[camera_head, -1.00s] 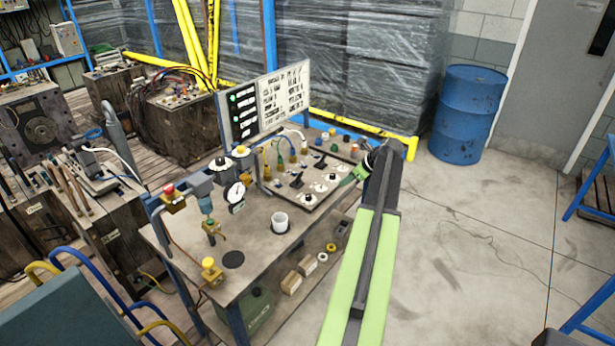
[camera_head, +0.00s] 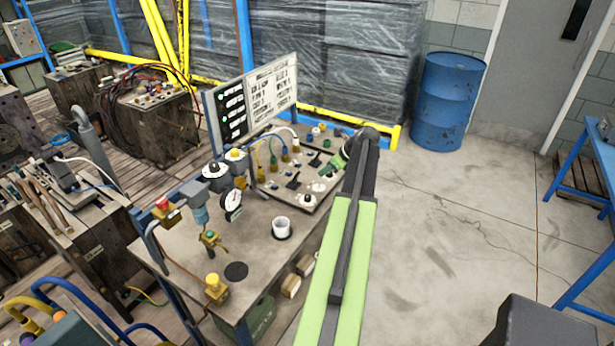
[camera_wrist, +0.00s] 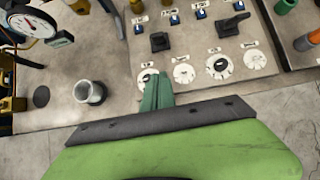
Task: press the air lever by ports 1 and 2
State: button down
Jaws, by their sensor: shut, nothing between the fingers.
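Two black levers stand on the beige panel of the workbench. One lever (camera_wrist: 160,41) is left of the other lever (camera_wrist: 232,22) in the wrist view; they also show in the head view as the nearer lever (camera_head: 293,181) and the farther lever (camera_head: 314,160). Small blue ports (camera_wrist: 174,19) with white labels line the panel behind them; I cannot read the port numbers surely. My gripper (camera_wrist: 157,88) has its green fingers closed together, empty, near the white dials at the panel's front edge. It appears apart from both levers. In the head view my gripper (camera_head: 337,162) is over the panel's right side.
White dials (camera_wrist: 220,65) lie on the panel's near part. A white cup (camera_head: 281,228) and a pressure gauge (camera_head: 232,204) stand left of the panel. A sign board (camera_head: 252,100) rises behind.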

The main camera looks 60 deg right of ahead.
aim_at(295, 178)
jog(key=b+x, duration=0.2)
jog(key=x, duration=0.1)
jog(key=b+x, duration=0.3)
jog(key=x, duration=0.1)
jog(key=b+x, duration=0.3)
jog(key=shift+s+d+f, duration=0.25)
jog(key=shift+d+f, duration=0.05)
jog(key=shift+f, duration=0.15)
jog(key=shift+w+r+p, duration=1.05)
jog(key=shift+w+r, duration=0.1)
jog(key=shift+r, duration=0.1)
jog(key=shift+w+r, duration=0.1)
jog(key=shift+w, duration=0.45)
